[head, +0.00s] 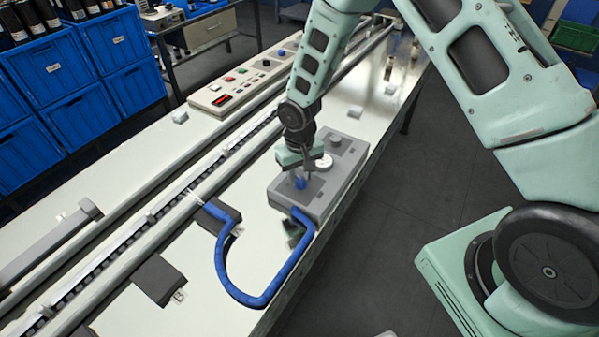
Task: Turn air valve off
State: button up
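A grey box (314,201) sits near the right edge of the long pale machine table. A small blue knob (300,184) is on its top, near the front left; I take it to be the air valve. A blue hose (222,262) runs from the box's front and loops back to a dark block on the table. My gripper (302,177) points down right over the blue knob, its thin fingers beside it. I cannot tell whether they touch or grip the knob, and its setting is too small to read.
A white round dial (324,160) lies close behind my gripper on the same box. A control panel (247,83) with buttons stands on the table's far side. Blue crates (60,70) stand at the left. Dark floor (400,235) is clear to the right.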

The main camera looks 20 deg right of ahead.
grip_shut()
jog(key=shift+n, duration=0.4)
jog(key=n, duration=0.2)
jog(key=n+b, duration=0.1)
jog(key=n, duration=0.1)
jog(key=shift+a+n, duration=0.2)
jog(key=shift+n, duration=0.2)
jog(key=n, duration=0.6)
jog(key=shift+s+a, duration=0.1)
jog(key=shift+s, duration=0.05)
jog(key=shift+n, duration=0.3)
grip_release()
